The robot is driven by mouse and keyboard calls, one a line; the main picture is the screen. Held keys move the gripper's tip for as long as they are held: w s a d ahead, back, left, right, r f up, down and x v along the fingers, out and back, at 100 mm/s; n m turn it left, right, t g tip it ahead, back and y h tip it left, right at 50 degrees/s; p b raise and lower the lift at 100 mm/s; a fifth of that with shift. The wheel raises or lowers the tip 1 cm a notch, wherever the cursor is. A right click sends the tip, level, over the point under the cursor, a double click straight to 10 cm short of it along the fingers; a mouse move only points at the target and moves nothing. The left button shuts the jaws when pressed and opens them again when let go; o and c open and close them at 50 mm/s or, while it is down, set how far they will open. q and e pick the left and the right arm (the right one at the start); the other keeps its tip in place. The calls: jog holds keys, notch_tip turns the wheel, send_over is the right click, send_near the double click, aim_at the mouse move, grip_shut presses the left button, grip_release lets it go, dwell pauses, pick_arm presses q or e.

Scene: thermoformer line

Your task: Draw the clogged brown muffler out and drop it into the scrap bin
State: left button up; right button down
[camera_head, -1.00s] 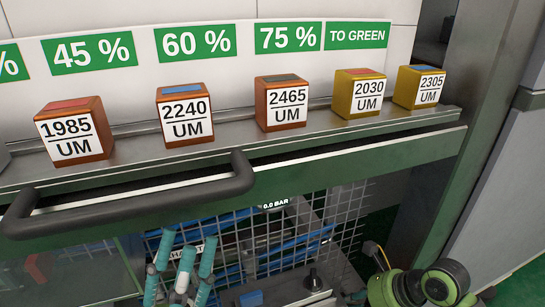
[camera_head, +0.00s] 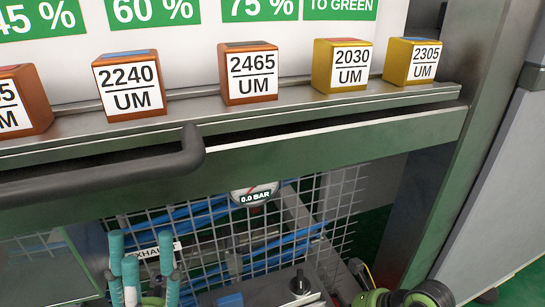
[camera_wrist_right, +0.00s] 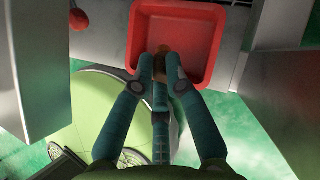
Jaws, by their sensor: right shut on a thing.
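In the right wrist view my right gripper (camera_wrist_right: 160,75) has its teal fingers drawn together on a small brown piece, the muffler (camera_wrist_right: 161,51). Only its brown end shows beyond the fingertips; the fingers hide the rest. The red scrap bin (camera_wrist_right: 203,35) lies behind the fingertips, and the muffler shows against its inside. I cannot tell how high the muffler is above the bin. In the head view my left gripper (camera_head: 140,250) is at the lower left in front of the wire mesh, with its teal fingertips apart and nothing seen between them.
A dark handle (camera_head: 110,172) sticks out from the machine's green beam. Labelled blocks, such as the 2465 block (camera_head: 248,73), stand on the ledge above. A gauge (camera_head: 254,194) reads 0.0 BAR beside the mesh (camera_head: 330,215). A red knob (camera_wrist_right: 79,19) shows in the wrist view.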

jog(key=c, duration=1.2)
grip_release()
jog(key=v, duration=1.2)
